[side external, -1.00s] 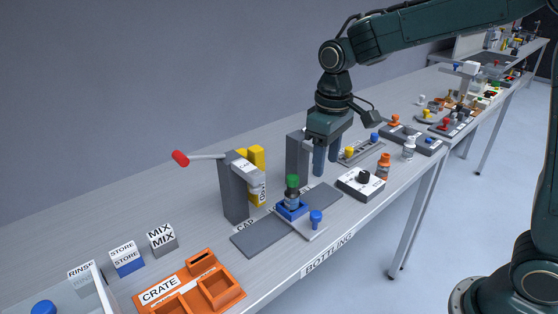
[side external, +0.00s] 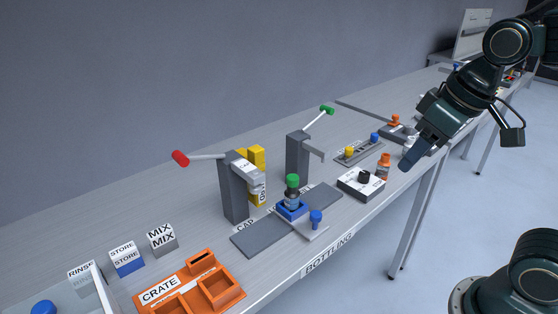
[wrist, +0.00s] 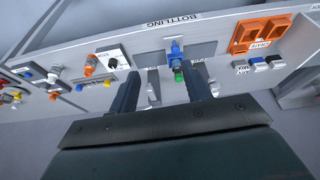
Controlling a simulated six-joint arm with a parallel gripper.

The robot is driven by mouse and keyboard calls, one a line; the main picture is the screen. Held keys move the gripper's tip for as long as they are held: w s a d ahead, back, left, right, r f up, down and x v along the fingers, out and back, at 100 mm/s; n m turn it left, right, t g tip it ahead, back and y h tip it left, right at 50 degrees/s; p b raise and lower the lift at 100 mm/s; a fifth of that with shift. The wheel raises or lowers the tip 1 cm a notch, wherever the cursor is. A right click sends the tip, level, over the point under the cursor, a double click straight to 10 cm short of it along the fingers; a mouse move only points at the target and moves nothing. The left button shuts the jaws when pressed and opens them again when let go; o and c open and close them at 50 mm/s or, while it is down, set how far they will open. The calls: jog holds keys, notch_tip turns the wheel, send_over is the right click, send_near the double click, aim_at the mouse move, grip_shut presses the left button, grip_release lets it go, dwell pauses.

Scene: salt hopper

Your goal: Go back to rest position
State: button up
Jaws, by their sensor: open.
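My gripper (side external: 418,152) hangs in the air at the right of the side view, tilted, in front of the bench's front edge. It holds nothing. In the wrist view its two fingers (wrist: 163,92) stand apart with nothing gripped between them. A bottle with a green cap (side external: 292,190) sits upright in a blue holder (side external: 291,210) on the grey bottling track (side external: 262,238); the green cap also shows in the wrist view (wrist: 179,76). The gripper is well clear of the bottle and of both lever stations.
A red-handled lever post (side external: 235,190) and a green-handled one (side external: 298,157) stand behind the track. An orange crate (side external: 228,300), a dial box (side external: 361,184) and an orange bottle (side external: 384,167) are on the bench. Open floor lies in front of the bench.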

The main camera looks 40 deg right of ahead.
jog(key=shift+m+t, duration=0.3)
jog(key=shift+t, duration=0.4)
jog(key=shift+s+d+f, duration=0.1)
jog(key=shift+s+f, duration=0.05)
jog(key=shift+s, duration=0.7)
jog(key=shift+s+d+f, duration=0.15)
jog(key=shift+s+f, duration=0.05)
jog(key=shift+s, duration=0.7)
jog(key=shift+s+d+f, duration=0.1)
jog(key=shift+s+f, duration=0.05)
jog(key=shift+s, duration=0.7)
